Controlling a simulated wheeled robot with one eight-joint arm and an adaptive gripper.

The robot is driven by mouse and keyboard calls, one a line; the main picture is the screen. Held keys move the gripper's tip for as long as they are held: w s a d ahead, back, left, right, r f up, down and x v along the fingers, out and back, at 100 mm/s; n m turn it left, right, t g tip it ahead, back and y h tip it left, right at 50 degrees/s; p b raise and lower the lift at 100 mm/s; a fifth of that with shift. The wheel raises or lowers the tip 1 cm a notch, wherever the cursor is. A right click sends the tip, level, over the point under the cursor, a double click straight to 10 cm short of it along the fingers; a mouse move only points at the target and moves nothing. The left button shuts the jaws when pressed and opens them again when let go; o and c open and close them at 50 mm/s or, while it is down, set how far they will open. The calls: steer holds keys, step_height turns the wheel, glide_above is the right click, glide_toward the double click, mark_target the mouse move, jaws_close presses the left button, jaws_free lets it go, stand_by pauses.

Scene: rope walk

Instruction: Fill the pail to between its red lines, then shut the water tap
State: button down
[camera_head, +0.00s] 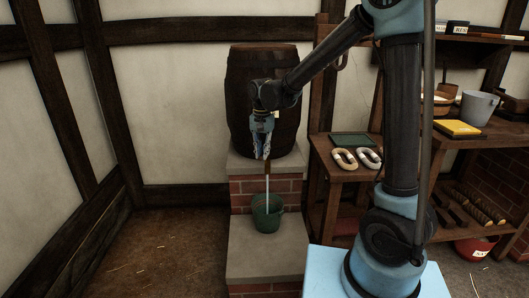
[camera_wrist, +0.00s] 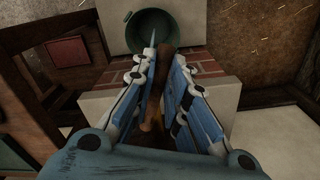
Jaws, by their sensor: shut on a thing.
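A green pail (camera_head: 267,216) stands on a stone step below a dark wooden barrel (camera_head: 240,95). A thin pale stream of water (camera_head: 267,185) falls from the tap in front of the barrel into the pail. My gripper (camera_head: 262,155) is at the tap, pointing down, with its fingers shut on it. In the wrist view a brown wooden part of the tap (camera_wrist: 158,90) shows between my fingers. The pail (camera_wrist: 150,42) shows below at the top of that view. Its red lines and water level cannot be made out. The tap is mostly hidden by my fingers.
The barrel rests on a brick and stone plinth (camera_head: 265,187). At right a wooden bench (camera_head: 330,172) holds two rope coils (camera_head: 344,159) and a dark green slab (camera_head: 351,140). A grey bucket (camera_head: 478,107) stands on the shelf behind. The floor (camera_head: 165,250) at left is clear.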

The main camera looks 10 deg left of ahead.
steer(key=c, duration=1.6)
jaws_free()
steer(key=shift+r, duration=0.1)
step_height(320, 180, up, 12)
steer(key=shift+w+f, duration=0.1)
steer(key=shift+w, duration=0.05)
